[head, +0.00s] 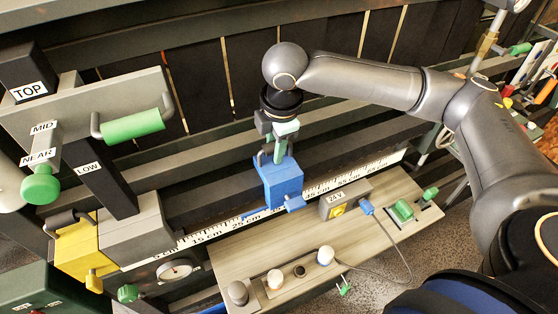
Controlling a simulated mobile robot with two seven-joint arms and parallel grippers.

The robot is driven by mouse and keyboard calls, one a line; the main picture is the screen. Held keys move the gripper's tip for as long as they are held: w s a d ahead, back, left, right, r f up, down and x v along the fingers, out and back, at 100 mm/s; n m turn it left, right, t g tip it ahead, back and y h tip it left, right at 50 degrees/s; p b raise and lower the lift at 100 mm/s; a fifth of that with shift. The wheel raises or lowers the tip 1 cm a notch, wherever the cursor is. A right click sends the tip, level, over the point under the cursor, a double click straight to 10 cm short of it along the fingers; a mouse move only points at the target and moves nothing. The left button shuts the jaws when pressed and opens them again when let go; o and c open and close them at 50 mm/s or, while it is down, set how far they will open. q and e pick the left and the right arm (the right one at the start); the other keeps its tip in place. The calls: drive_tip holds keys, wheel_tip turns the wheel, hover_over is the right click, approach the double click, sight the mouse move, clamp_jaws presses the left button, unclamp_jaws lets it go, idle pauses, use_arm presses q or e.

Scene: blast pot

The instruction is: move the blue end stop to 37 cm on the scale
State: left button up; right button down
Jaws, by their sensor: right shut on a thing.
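The blue end stop (280,184) is a blue block on the dark rail, just behind the white scale (335,180). A blue lever (295,204) sticks out at its front right, and a thin blue piece reaches left along the scale near the 25 cm mark. The exact reading is too small to tell. My right gripper (280,146) comes down from above and is shut on the upright handle on top of the end stop. The fingers partly hide this handle. My left gripper is not in view.
A yellow block (77,248) and a grey block (146,232) sit at the scale's low end, by a round dial (175,271). A wooden panel (225,262) with knobs and a small grey display box (345,199) lies in front. The rail right of the end stop looks clear.

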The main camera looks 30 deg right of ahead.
drive_tip(key=shift+d+r+p, duration=0.1)
drive_tip(key=shift+d+p, duration=0.25)
drive_tip(key=shift+d, duration=0.15)
drive_tip(key=shift+s+d+p, duration=0.15)
drive_tip(key=shift+d+p, duration=0.95)
drive_tip(key=shift+d, duration=1.45)
drive_tip(key=shift+s+d+p, duration=0.15)
drive_tip(key=shift+d+p, duration=0.95)
drive_tip(key=shift+d, duration=1.45)
drive_tip(key=shift+d+p, duration=0.45)
drive_tip(key=shift+d, duration=0.5)
unclamp_jaws()
drive_tip(key=shift+s+a, duration=0.1)
